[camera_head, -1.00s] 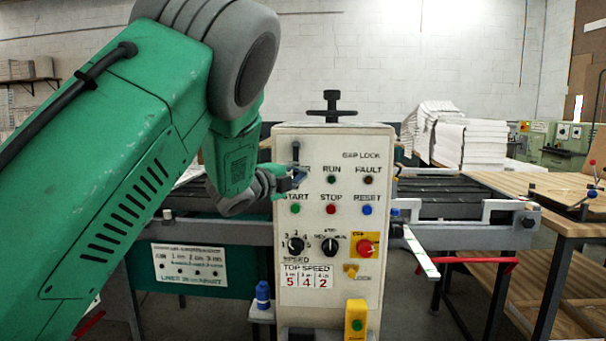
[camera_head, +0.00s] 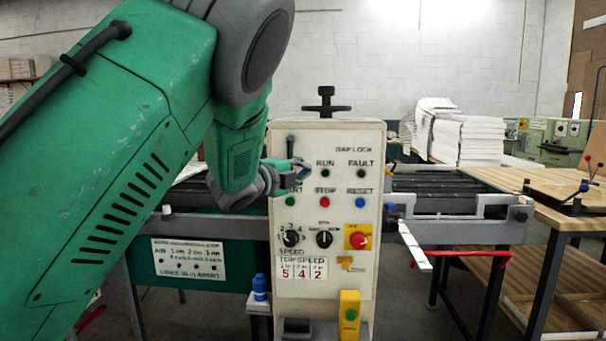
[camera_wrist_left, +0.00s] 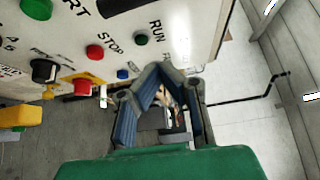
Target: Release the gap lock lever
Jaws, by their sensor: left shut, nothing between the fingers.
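The white control panel (camera_head: 340,190) stands upright in the middle of the head view, with "GAP LOCK" printed at its upper right. A short dark upright lever (camera_head: 290,146) shows at its upper left, left of the print; I cannot tell for sure that it is the gap lock lever. My left gripper (camera_head: 302,166) is shut and empty in front of the panel, just below that lever and left of the RUN lamp. In the left wrist view its fingers (camera_wrist_left: 166,72) close together near the panel face; contact is unclear. A thin black bar (camera_wrist_left: 245,101) shows beyond them. My right gripper is out of view.
A black handwheel (camera_head: 326,104) tops the panel. The start button (camera_head: 290,202), stop button (camera_head: 324,202), reset button (camera_head: 360,202) and red knob (camera_head: 358,240) sit below the gripper. A roller conveyor (camera_head: 430,184) and wooden table (camera_head: 500,182) stand to the right.

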